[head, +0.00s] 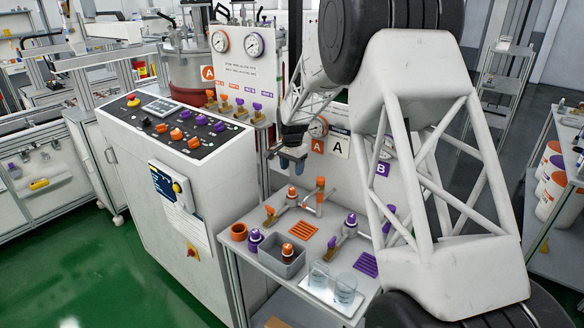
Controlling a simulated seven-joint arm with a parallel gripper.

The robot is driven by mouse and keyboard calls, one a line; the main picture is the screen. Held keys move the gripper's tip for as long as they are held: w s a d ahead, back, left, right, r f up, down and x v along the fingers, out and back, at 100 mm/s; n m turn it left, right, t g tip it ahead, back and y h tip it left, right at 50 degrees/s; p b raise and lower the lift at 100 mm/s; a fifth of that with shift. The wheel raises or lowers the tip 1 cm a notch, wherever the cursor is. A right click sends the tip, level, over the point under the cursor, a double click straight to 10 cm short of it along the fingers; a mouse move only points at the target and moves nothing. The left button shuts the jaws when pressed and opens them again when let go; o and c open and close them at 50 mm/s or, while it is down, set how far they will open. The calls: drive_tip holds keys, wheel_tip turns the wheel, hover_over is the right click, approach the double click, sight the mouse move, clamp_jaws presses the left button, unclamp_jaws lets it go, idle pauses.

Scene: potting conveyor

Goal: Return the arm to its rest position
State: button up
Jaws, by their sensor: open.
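My arm fills the right half of the head view, its white lattice link large in front. My gripper (292,163) is small at the far end of the arm, pointing down above the back of the small bench (228,218). Its fingers are apart, and I see nothing held between them. It hangs clear of the orange-topped fitting (292,194) below it. My arm hides part of the back panel and the right side of the bench.
The bench holds a grey bin (270,262) with an orange-capped item, an orange cup (239,231), purple-capped fittings and two clear beakers on a white tray (322,293). A control console (170,125) stands left. Green floor (100,270) is free at lower left.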

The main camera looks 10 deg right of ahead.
drive_tip(key=s+d+r+n, duration=0.1)
drive_tip(key=s+r, duration=0.5)
drive_tip(key=s, duration=0.3)
drive_tip(key=s+d+r+n+t, duration=0.1)
drive_tip(key=s+d+r+n, duration=0.1)
drive_tip(key=s+r, duration=0.45)
drive_tip(key=s+d+r+n, duration=0.1)
drive_tip(key=s+r, duration=0.3)
drive_tip(key=s, duration=0.6)
drive_tip(key=s+d+n+t, duration=0.1)
drive_tip(key=s+n, duration=0.3)
drive_tip(key=s, duration=2.8)
drive_tip(key=shift+s+d+f+n+t, duration=0.2)
drive_tip(key=shift+d+f+n+t, duration=0.15)
drive_tip(key=shift+d, duration=0.35)
drive_tip(key=shift+r, duration=0.15)
